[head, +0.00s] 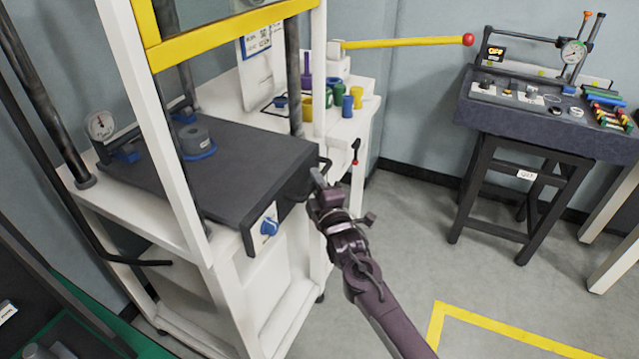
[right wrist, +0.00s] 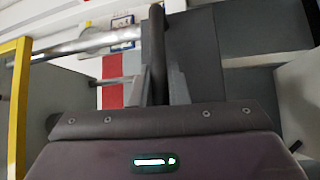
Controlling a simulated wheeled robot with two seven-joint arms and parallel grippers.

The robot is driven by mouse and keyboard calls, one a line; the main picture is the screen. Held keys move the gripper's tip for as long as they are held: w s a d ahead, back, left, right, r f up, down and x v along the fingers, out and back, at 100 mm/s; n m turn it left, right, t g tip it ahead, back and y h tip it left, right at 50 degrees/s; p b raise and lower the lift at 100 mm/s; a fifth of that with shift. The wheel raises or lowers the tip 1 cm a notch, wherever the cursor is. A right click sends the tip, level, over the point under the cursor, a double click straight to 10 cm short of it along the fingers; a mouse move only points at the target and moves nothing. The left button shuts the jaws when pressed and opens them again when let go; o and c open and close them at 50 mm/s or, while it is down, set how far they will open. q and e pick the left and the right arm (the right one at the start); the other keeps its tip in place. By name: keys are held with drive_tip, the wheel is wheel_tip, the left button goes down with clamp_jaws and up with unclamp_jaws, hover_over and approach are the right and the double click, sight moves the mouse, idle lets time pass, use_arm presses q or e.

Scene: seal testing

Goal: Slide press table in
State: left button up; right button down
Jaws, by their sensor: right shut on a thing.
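The press table (head: 245,165) is a dark grey slab in the white press frame (head: 125,65), sticking out at the front right. A blue round knob (head: 268,227) is on its front side. A black bar handle (head: 325,165) is at its right corner. My right gripper (head: 319,180) is at this handle. In the right wrist view the black bar (right wrist: 158,50) runs between the two grey fingers (right wrist: 163,88), which are shut on it. A grey cylinder on a blue ring (head: 196,140) sits on the table. My left gripper is not in view.
A yellow guard bar (head: 235,32) crosses the press front. A white bench (head: 360,115) with coloured cups and a yellow lever (head: 405,43) stands behind. A dark test bench (head: 540,115) with a gauge is at right. The floor between is clear.

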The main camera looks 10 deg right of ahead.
drive_tip(key=shift+a+r, duration=0.1)
drive_tip(key=c, duration=1.7)
unclamp_jaws()
drive_tip(key=o, duration=0.3)
drive_tip(key=shift+w+a, duration=0.15)
drive_tip(key=shift+w, duration=0.05)
drive_tip(key=shift+s, duration=0.15)
drive_tip(key=shift+s+d+f, duration=0.2)
drive_tip(key=shift+s+f, duration=0.1)
drive_tip(key=shift+s, duration=0.15)
drive_tip(key=r+v, duration=0.1)
drive_tip(key=v, duration=0.5)
drive_tip(key=shift+s+f, duration=0.35)
drive_tip(key=shift+f, duration=0.1)
